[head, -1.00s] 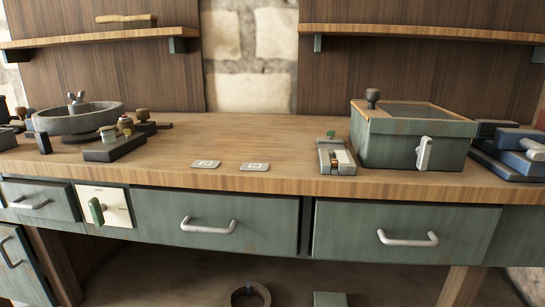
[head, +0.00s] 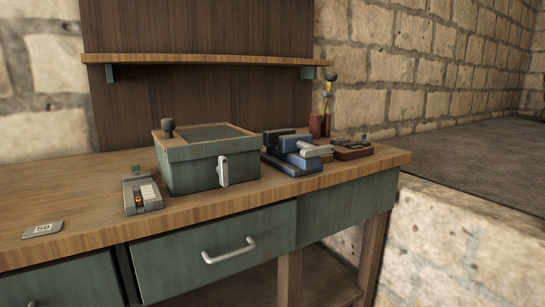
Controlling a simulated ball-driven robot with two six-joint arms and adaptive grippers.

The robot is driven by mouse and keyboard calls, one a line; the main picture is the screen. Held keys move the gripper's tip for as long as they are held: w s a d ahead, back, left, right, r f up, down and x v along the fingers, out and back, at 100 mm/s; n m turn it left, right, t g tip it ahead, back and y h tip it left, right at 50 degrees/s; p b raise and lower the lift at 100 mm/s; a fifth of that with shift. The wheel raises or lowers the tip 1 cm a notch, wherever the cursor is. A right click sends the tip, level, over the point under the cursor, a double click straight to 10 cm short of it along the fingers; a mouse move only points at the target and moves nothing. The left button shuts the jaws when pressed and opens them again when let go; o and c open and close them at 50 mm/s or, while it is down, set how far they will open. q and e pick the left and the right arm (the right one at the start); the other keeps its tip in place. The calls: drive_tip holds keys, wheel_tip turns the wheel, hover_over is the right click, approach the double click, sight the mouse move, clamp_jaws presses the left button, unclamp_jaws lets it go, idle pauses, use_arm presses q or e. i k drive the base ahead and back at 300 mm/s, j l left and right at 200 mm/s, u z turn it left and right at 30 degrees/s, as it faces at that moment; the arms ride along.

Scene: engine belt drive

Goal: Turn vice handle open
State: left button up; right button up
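The vice (head: 285,155) is a blue and dark block on the right part of the workbench, just right of the green box. Its pale grey lever handle (head: 316,151) sticks out to the right from the front of the blue jaw. The jaw gap is too small to judge from here. Neither of my grippers shows in the head view.
A green box (head: 208,168) with a wooden-rimmed lid, black knob and pale latch stands left of the vice. A small grey switch device (head: 142,195) and a card marked 56 (head: 43,229) lie further left.

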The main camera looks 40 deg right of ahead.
sight(312, 151)
drive_tip(key=z, duration=1.65)
